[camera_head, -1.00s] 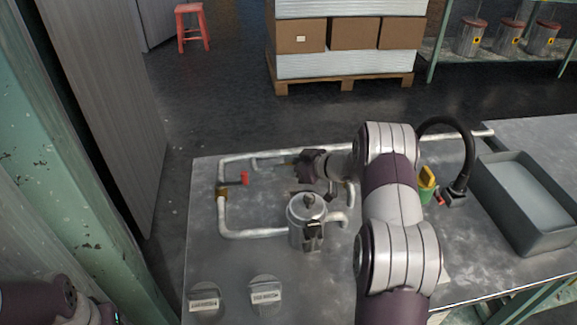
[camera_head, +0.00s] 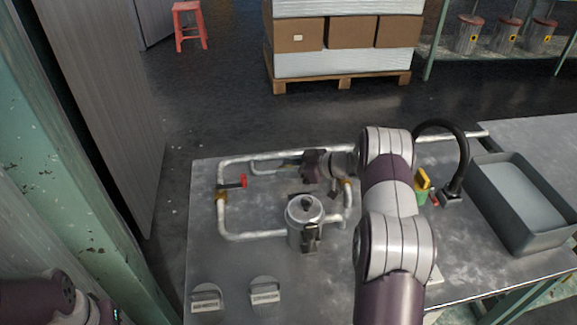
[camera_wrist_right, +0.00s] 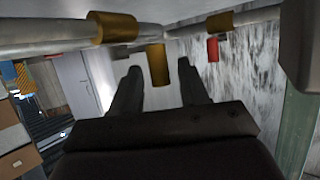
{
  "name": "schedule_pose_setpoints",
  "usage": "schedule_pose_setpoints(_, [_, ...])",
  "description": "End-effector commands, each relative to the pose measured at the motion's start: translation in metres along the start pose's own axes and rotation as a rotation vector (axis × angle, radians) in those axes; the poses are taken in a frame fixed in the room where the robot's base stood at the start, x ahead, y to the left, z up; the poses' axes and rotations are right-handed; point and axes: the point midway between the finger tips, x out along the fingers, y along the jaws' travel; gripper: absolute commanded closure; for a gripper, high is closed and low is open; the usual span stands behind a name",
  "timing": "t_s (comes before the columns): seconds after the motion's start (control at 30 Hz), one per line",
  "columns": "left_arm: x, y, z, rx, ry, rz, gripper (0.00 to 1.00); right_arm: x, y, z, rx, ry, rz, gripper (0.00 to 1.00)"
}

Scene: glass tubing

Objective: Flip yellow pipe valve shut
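In the right wrist view the yellow valve handle (camera_wrist_right: 158,65) hangs from a brass fitting (camera_wrist_right: 113,28) on the pale pipe. It shows between and beyond the two fingertips of my right gripper (camera_wrist_right: 161,82), which stand apart with a gap on both sides of the handle. I see no clear contact. In the head view my right gripper (camera_head: 299,167) is over the back of the pipe loop (camera_head: 255,235), pointing left; my arm hides part of the piping. My left gripper is out of view; only part of my left arm shows at lower left.
A red-handled valve (camera_head: 240,181) sits on the loop's left side. A metal moka pot (camera_head: 304,218) stands near the loop's front pipe. Two labelled plates (camera_head: 265,291) lie at the table's front. A grey tray (camera_head: 483,193) and black hose (camera_head: 461,160) are to the right.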

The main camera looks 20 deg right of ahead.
Motion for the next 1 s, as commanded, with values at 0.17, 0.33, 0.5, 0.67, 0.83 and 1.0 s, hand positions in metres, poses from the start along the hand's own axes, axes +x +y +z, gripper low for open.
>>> schedule_pose_setpoints(0.17, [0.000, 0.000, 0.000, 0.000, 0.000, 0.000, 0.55, 0.000, 0.000, 0.000, 0.001, 0.000, -0.001, 0.55])
schedule_pose_setpoints(0.33, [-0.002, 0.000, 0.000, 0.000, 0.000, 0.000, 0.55, -0.006, 0.000, 0.000, 0.002, -0.001, 0.000, 0.55])
schedule_pose_setpoints(0.5, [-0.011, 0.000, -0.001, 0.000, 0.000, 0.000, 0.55, -0.045, 0.001, -0.002, 0.004, -0.001, 0.003, 0.55])
schedule_pose_setpoints(0.67, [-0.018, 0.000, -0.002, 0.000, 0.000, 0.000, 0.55, -0.089, 0.001, -0.002, 0.002, 0.000, 0.004, 0.55])
schedule_pose_setpoints(0.83, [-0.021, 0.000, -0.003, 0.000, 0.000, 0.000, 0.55, -0.119, 0.000, 0.000, 0.002, -0.001, 0.002, 0.55])
schedule_pose_setpoints(1.0, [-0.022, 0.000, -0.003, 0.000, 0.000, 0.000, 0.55, -0.127, 0.000, 0.000, 0.001, 0.000, 0.000, 0.55])
